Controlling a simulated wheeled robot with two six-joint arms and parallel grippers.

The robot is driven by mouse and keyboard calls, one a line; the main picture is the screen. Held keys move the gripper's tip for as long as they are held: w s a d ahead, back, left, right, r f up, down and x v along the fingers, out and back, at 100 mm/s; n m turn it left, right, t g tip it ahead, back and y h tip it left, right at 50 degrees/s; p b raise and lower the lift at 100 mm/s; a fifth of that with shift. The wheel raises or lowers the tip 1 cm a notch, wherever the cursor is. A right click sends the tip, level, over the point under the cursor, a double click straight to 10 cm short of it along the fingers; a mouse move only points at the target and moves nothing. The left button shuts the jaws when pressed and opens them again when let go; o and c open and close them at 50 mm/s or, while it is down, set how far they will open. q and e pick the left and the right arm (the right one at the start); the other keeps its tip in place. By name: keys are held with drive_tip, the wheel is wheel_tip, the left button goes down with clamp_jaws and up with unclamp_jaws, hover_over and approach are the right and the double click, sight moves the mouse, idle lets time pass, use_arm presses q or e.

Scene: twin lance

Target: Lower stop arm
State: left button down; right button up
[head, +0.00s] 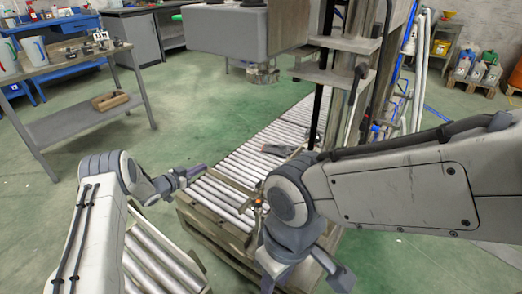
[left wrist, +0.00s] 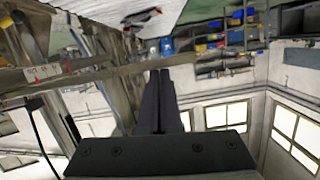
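A roller conveyor (head: 232,172) runs away from me through the middle of the head view. A small part with an orange spot (head: 257,202) sits at its near right edge, beside my right arm; I cannot tell if it is the stop arm. My left gripper (head: 197,170) is over the conveyor's left edge, its dark fingers pointing right. In the left wrist view its fingers (left wrist: 160,100) lie side by side, shut, with nothing seen between them.
An upright frame (head: 345,85) with a grey box-shaped head (head: 225,32) stands over the conveyor. A dark grey piece (head: 280,150) lies on the rollers. A workbench (head: 75,65) with jugs stands at left. Green floor (head: 185,110) between is clear.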

use_arm(q)
wheel_tip(320, 180, up, 5)
drive_tip(key=p, duration=0.4)
drive_tip(key=f+v, duration=0.1)
drive_tip(key=v, duration=0.9)
drive_tip(key=w+d+r+y, duration=0.2)
drive_tip(key=d+r+y, duration=0.1)
drive_tip(key=d+r, duration=0.3)
drive_tip(key=s+d+r+n+g+y, duration=0.2)
drive_tip(key=s+d+r+g+y, duration=0.15)
drive_tip(key=s+d+r, duration=0.35)
drive_tip(key=s+d+r+g+y, duration=0.15)
drive_tip(key=s+g, duration=0.25)
drive_tip(key=s, duration=1.5)
drive_tip(key=s+d+r+g, duration=0.3)
drive_tip(key=s+g, duration=0.1)
drive_tip(key=s, duration=1.6)
wheel_tip(320, 180, up, 22)
drive_tip(key=p, duration=2.3)
drive_tip(key=shift+s+r+y, duration=0.2)
drive_tip(key=shift+s+y, duration=0.05)
drive_tip(key=shift+y, duration=0.05)
drive_tip(key=shift+a, duration=0.15)
